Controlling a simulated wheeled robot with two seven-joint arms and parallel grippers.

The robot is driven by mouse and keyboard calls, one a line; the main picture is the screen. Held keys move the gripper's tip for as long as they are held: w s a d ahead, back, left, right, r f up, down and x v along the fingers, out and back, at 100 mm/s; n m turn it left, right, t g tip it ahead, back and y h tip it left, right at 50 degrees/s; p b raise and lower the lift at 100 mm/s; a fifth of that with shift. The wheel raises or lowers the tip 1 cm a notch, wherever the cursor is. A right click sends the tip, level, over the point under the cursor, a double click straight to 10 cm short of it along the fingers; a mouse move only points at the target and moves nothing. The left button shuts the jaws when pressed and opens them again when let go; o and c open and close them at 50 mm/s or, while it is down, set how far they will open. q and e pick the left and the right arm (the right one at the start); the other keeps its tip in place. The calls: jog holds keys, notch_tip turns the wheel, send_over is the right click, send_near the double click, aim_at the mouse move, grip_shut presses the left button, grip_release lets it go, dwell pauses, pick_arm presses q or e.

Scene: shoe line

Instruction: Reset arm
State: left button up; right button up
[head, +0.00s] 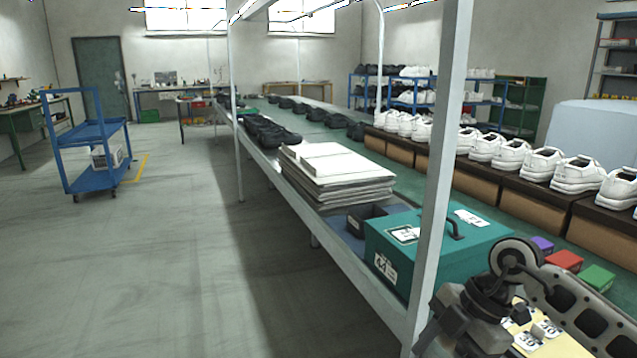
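One of my arms, coming in from the right, bends at a round joint in the lower right corner, and its links run down out of the bottom of the picture. No gripper fingers show on it. My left arm and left gripper are not in view. The teal box (455,245) with a dark handle and white labels stands on the line bench (352,268) just beyond my arm. No object is seen held.
A white metal post (436,180) rises close to my arm. Purple (543,244), red (564,260) and green (597,278) small boxes lie right of the teal box. A stack of white boards (335,172) and white shoes (578,173) stand farther back.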

jog(key=s+a+r+t+y, duration=0.2)
jog(key=s+a+r+y, duration=0.1)
jog(key=a+y, duration=0.45)
jog(key=s+a+r+t+y, duration=0.2)
jog(key=s+a+r+y, duration=0.15)
jog(key=a+y, duration=0.45)
jog(key=w+d+f+m+t+h+p, duration=0.15)
jog(key=d+f+m+t+h, duration=0.55)
jog(key=m+t+h, duration=0.8)
jog(key=s+d+f+m+g+h, duration=0.1)
jog(key=s+d+f+m+g, duration=0.1)
jog(key=s+f, duration=0.3)
jog(key=s+d+f+m+g+h, duration=0.1)
jog(key=s+d+f+m+g, duration=0.1)
jog(key=s+f+g, duration=0.3)
notch_tip(320, 180, down, 3)
jog(key=shift+s+f+m+g, duration=0.2)
jog(key=shift+s+m+g, duration=0.15)
jog(key=shift+m, duration=0.35)
jog(key=shift+d, duration=0.1)
